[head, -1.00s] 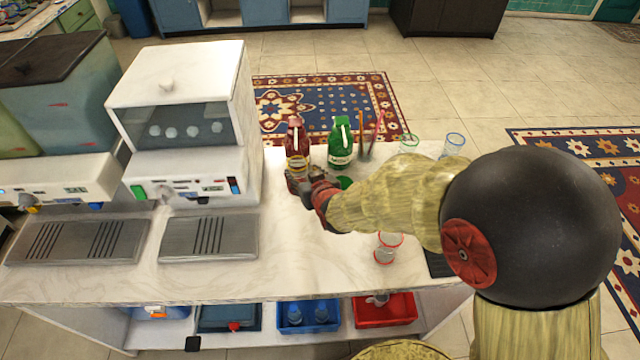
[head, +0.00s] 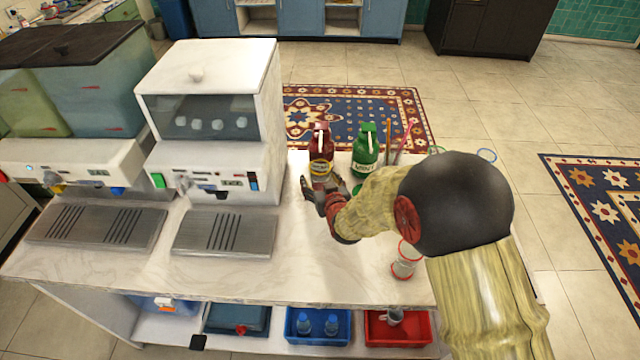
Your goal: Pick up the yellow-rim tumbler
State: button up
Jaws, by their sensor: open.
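The yellow-rim tumbler (head: 320,168) stands on the counter in front of the dark red bottle. Its yellow rim shows, and its lower part is partly hidden by my gripper. My gripper (head: 318,186) is at the end of my arm, reaching in from the right. Its fingers are open and spread close around the near side of the tumbler. I cannot tell whether they touch it.
The dark red bottle (head: 321,138) and a green bottle (head: 365,150) stand just behind. A red-rim tumbler (head: 406,262) stands near the right front. A white dispenser (head: 215,120) is at left. The counter (head: 310,265) is clear in front.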

aim_at(318, 168)
jog(key=shift+w, duration=0.15)
jog(key=shift+c, duration=1.1)
jog(key=c, duration=1.1)
jog(key=shift+c, duration=0.3)
jog(key=shift+r, duration=0.15)
jog(key=shift+c, duration=0.2)
jog(key=shift+r+p, duration=0.35)
jog(key=shift+r, duration=0.25)
notch_tip(318, 168, up, 2)
jog(key=shift+r+p, duration=0.15)
jog(key=shift+p, duration=0.35)
jog(key=s+d+p, duration=0.1)
jog(key=s, duration=0.4)
jog(key=s+d+p, duration=0.1)
jog(key=s+d, duration=0.1)
jog(key=s, duration=0.4)
jog(key=s+d+p, duration=0.1)
jog(key=s, duration=0.5)
jog(key=shift+s+d, duration=0.2)
jog(key=shift+d, duration=0.2)
